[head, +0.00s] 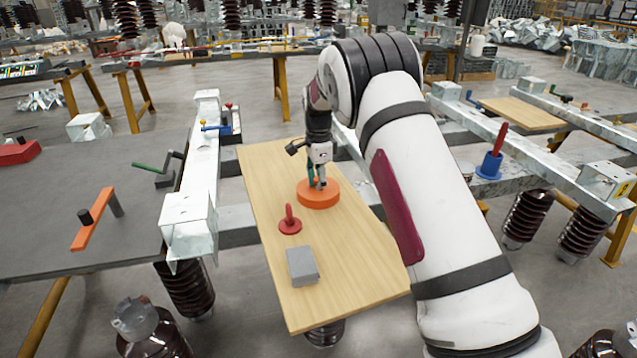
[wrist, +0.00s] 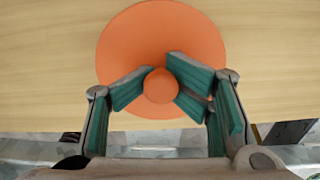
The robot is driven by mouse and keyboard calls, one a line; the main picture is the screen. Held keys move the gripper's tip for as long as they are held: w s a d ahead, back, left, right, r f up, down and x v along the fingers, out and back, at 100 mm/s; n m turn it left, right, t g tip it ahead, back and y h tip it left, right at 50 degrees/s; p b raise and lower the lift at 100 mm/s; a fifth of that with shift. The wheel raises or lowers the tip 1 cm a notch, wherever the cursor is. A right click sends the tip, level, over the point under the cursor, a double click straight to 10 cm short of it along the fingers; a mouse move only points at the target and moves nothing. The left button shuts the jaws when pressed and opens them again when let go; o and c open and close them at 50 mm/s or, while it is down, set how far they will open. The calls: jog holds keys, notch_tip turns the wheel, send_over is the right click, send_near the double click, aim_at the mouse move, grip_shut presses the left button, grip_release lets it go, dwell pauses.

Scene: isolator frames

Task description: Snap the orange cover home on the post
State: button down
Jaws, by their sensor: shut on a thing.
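The orange cover (head: 318,196) is a thick round disc with a small knob on top. In the head view it sits at the far right part of the wooden board. In the wrist view the cover (wrist: 125,50) fills the upper middle, with its round knob (wrist: 160,86) near its centre. My gripper (head: 319,183) is above the cover, its green-padded fingers closed around the knob. The fingers also show in the wrist view (wrist: 160,84). No post shows under the cover; whether the cover touches the board, I cannot tell.
The wooden board (head: 330,285) also bears a red piece with an upright handle (head: 290,222) and a grey block (head: 302,266), both nearer than the cover. Metal beams (head: 207,165) run beside the board.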

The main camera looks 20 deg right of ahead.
jog(key=shift+f, duration=0.3)
jog(key=shift+w+r+p, duration=0.1)
jog(key=shift+r+p, duration=0.25)
jog(key=shift+r, duration=0.5)
jog(key=shift+r+p, duration=0.95)
jog(key=shift+r, duration=2.3)
